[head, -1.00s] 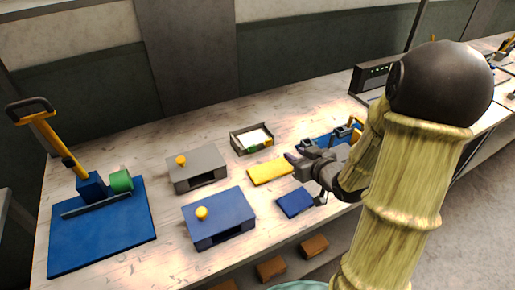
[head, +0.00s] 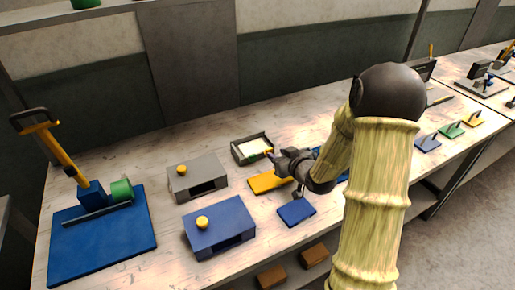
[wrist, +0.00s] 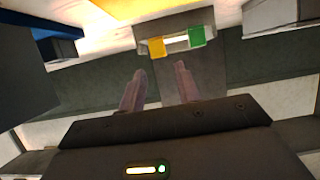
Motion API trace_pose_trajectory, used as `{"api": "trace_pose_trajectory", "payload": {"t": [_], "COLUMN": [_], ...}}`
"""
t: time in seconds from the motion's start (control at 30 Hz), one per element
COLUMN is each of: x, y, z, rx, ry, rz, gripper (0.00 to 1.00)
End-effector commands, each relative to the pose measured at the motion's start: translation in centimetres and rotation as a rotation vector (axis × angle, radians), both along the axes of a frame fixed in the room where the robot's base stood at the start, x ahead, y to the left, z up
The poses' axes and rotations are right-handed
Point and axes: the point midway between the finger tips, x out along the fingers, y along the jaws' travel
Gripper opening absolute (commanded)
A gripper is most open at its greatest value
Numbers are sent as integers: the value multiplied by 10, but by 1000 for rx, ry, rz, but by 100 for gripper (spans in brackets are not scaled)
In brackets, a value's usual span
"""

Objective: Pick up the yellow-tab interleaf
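The yellow tab (wrist: 157,47) of the interleaf shows in the wrist view, beside a green tab (wrist: 197,36), at the front of a grey tray. The tray (head: 236,153) stands on the bench in the head view, with white sheets (head: 252,147) inside. My gripper (wrist: 160,70) is open and empty, its two fingers apart and pointing toward the tabs. In the head view my gripper (head: 277,158) is at the tray's right front, above the bench.
A yellow pad (head: 266,184) and a blue pad (head: 296,211) lie below my gripper. A grey box (head: 198,180) and a blue box (head: 220,225), both with yellow knobs, stand to the left. A blue press base (head: 100,245) is farther left. Bare bench lies behind the tray.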

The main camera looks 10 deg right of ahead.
Motion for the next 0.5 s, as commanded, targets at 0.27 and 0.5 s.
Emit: {"api": "trace_pose_trajectory", "payload": {"t": [0.27,0.5], "x": [21,21], "y": [4,4], "z": [-9,-9], "rx": [-1,-1], "ry": [0,0], "rz": [-5,-4], "gripper": [33,33]}}
